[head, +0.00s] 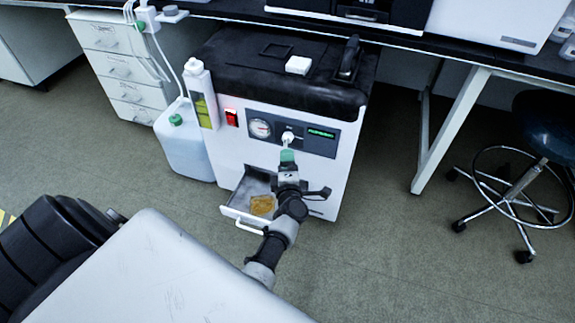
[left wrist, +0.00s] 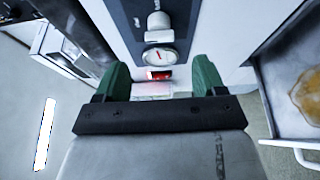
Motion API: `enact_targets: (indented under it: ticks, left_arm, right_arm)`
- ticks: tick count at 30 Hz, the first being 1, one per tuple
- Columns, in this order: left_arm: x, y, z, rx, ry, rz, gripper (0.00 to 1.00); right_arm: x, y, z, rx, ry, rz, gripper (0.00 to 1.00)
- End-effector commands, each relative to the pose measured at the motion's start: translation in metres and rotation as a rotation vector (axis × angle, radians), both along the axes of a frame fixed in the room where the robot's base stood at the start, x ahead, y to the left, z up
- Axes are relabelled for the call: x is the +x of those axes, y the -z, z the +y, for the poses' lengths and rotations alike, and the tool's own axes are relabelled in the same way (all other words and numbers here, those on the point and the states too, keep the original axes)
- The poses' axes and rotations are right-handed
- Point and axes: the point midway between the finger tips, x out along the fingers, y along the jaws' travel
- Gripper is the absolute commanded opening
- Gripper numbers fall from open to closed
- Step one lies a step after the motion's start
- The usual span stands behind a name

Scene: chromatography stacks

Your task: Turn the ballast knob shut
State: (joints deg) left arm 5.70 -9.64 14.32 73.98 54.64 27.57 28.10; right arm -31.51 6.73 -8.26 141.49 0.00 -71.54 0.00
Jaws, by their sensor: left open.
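A white knob (head: 288,136), which looks like the ballast knob, sits on the dark front panel of a white pump cabinet (head: 229,150). In the left wrist view the knob (left wrist: 158,22) is beyond the fingertips, above the round gauge. My left gripper (head: 288,156) is in front of the cabinet just below the knob, apart from it as far as I can tell. Its two green fingers (left wrist: 164,75) stand wide apart with nothing between them. The knob's marking is too small to read. My right gripper is not in view.
The panel also bears a gauge (head: 260,128) and a green display (head: 321,133); a red switch (head: 231,117) is left of it. An open drawer (head: 234,211) with amber liquid (head: 262,205) juts out below. A jug (head: 184,150) stands left. Floor at right is clear up to a stool (head: 520,187).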

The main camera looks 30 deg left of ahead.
Motion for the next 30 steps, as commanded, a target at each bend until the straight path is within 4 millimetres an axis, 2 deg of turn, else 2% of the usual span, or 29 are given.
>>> enact_targets:
  ticks: [7,24,28,30]
  left_arm:
    - [-0.012,-0.001,-0.009,0.001,0.001,-0.001,0.7]
    - [-0.012,-0.001,-0.01,0.006,0.009,0.002,0.7]
    - [-0.012,-0.013,-0.019,0.09,0.123,0.04,0.7]
    - [-0.015,-0.024,-0.033,0.191,0.254,0.093,0.7]
  right_arm:
    - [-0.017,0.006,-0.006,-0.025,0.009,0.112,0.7]
    - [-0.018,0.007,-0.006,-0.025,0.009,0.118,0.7]
    - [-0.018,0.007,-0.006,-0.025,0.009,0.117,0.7]
    - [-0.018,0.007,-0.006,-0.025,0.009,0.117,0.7]
